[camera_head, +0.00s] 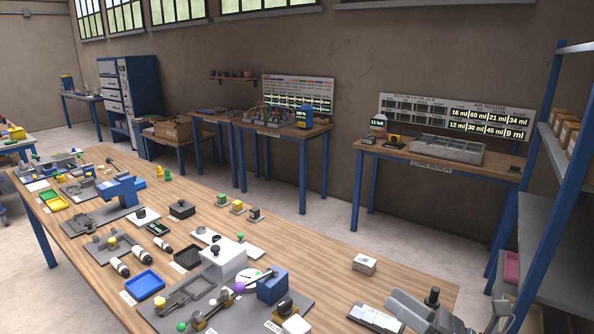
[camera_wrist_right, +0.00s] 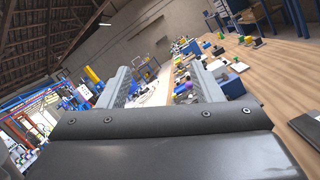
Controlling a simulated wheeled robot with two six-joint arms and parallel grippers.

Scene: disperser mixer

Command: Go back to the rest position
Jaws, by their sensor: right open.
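My right gripper (camera_head: 397,303) is at the lower right of the head view, over the near right corner of the long wooden table (camera_head: 395,278). In the right wrist view my right gripper (camera_wrist_right: 160,72) shows its two grey fingers spread apart with nothing between them. It touches no object that I can make out. My left gripper is not in view.
The table carries a grey box with a black knob (camera_head: 222,262), a blue block (camera_head: 272,286), a blue tray (camera_head: 145,284) and a small white box (camera_head: 365,264). A blue-posted shelf (camera_head: 553,190) stands at the right. Bare wood surrounds the small white box.

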